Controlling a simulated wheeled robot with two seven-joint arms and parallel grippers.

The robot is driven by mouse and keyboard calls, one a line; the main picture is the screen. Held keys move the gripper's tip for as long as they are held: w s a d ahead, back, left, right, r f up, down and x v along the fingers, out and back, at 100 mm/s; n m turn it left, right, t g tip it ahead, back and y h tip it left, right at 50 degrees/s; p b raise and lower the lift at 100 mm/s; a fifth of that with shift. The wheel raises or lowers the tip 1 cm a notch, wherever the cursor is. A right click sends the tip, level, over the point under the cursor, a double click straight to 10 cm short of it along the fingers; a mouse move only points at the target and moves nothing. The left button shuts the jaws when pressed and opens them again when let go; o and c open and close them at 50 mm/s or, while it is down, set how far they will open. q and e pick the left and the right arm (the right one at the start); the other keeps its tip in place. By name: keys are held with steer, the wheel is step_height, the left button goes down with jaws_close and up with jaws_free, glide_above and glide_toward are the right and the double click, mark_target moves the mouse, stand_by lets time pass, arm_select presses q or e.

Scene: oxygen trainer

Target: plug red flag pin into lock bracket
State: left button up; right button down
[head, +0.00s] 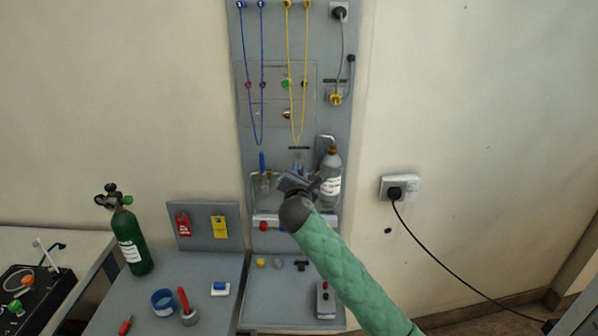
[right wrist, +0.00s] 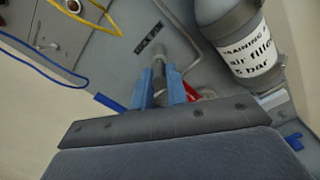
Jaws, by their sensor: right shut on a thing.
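My right gripper (head: 299,168) is up against the grey wall panel, left of a grey cylinder. In the right wrist view its two blue fingers (right wrist: 161,90) are shut on a grey pin-like piece (right wrist: 158,70). A bit of red (right wrist: 192,92), likely the pin's flag, shows just beside the right finger. The pin points toward the panel, close to a small dark label (right wrist: 149,48). The lock bracket is not clearly made out; the gripper hides that spot in the head view. I cannot tell whether the pin's tip is in it. My left gripper is not in view.
The grey cylinder (head: 330,178) with a white label stands close right of the gripper. Blue cords (head: 262,75) and yellow cords (head: 297,110) hang above. A red tag (head: 183,225) and yellow tag (head: 219,227) hang at left. A green cylinder (head: 131,242) stands on the bench.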

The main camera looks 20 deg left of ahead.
steer(key=shift+p+v, duration=1.2)
steer(key=shift+v, duration=1.8)
steer(key=shift+r, duration=0.1)
